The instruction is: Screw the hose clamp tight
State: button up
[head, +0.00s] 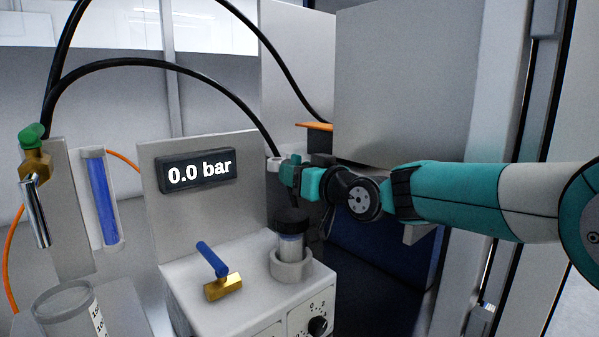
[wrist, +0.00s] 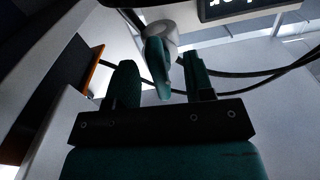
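My gripper (head: 288,170) is at the end of a black hose (head: 190,68), beside a pale ring-shaped fitting (head: 273,163) where the hose comes down. In the wrist view my gripper (wrist: 163,78) has its two dark teal fingers apart. A flat teal piece (wrist: 156,67), which looks like the wing of the hose clamp's screw, stands between them with a gap on both sides. It joins a pale round body (wrist: 162,33) beyond the fingertips. The clamp's band cannot be made out clearly, and my fingers hide part of this spot in the head view.
A display (head: 198,171) reads 0.0 bar. Below are a blue-handled brass valve (head: 221,285) and a black-capped vial (head: 291,240) in a grey holder. A green-topped tap (head: 34,160) and glass beaker (head: 66,310) stand left. A grey panel (head: 410,80) rises behind my arm.

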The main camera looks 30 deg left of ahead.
jog(key=b+v, duration=0.6)
dwell(0.4)
